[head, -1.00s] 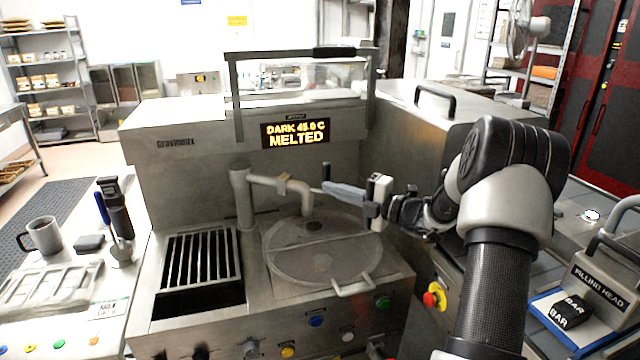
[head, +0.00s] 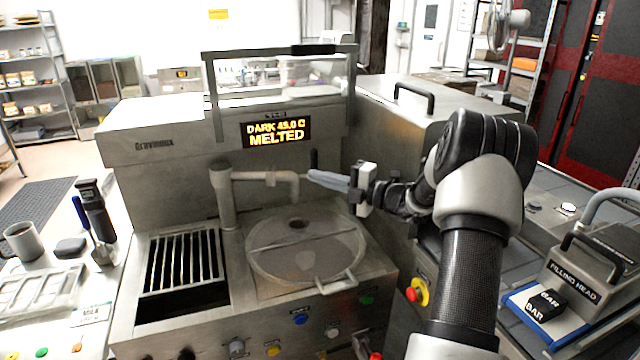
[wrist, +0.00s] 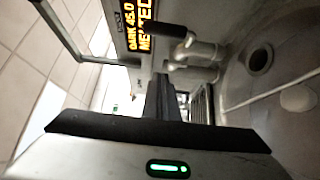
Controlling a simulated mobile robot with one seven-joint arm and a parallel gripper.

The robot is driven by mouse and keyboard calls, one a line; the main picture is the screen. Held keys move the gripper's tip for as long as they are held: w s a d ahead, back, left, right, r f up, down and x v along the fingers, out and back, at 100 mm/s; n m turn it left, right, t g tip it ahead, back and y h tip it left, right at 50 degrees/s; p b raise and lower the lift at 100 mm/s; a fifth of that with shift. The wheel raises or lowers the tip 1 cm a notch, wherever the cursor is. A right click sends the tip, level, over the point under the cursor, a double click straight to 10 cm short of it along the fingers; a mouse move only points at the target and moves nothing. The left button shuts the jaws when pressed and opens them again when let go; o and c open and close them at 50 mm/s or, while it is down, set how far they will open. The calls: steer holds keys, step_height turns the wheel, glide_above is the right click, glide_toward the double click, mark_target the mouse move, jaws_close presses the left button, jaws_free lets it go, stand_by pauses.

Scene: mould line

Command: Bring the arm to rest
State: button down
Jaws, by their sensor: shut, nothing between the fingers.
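My arm reaches in from the right of the head view, bent at a dark elbow. My gripper (head: 312,175) points left above the tank, close to the spout's end. Its two grey fingers are together with nothing between them. The wrist view also shows the closed fingers (wrist: 165,97), with the gripper body below them. The metal spout pipe (head: 258,176) with an upright dark handle (head: 314,159) stands just beyond the fingertips; I cannot tell whether they touch. The round tank lid (head: 305,262) lies below.
The display (head: 276,133) reads "DARK 45.0 C MELTED". A slotted grate (head: 183,262) is left of the tank. A mug (head: 22,242) and a mould (head: 38,288) are on the left bench. The filling head (head: 580,265) stands right. A red-yellow stop button (head: 417,291) is on the machine.

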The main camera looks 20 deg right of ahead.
step_height(320, 180, up, 8)
steer(key=shift+r, duration=0.15)
steer(key=s+a+n+g+h+p, duration=0.1)
steer(key=s+a+n+g, duration=0.5)
steer(key=a+n, duration=0.5)
steer(key=s+a+n+g+h+p, duration=0.15)
steer(key=s+a+n+g, duration=0.25)
steer(key=s+a+n, duration=0.7)
steer(key=s+d+r+n+h+p, duration=0.2)
steer(key=s+n+h, duration=0.2)
steer(key=s+n, duration=0.7)
steer(key=s+d+r+n+h+p, duration=0.1)
steer(key=s+n+h, duration=0.3)
steer(key=s+n, duration=0.6)
steer(key=d+n+p, duration=0.1)
steer(key=n, duration=0.3)
steer(key=shift+s+r+t, duration=0.35)
steer(key=shift+r+t, duration=0.05)
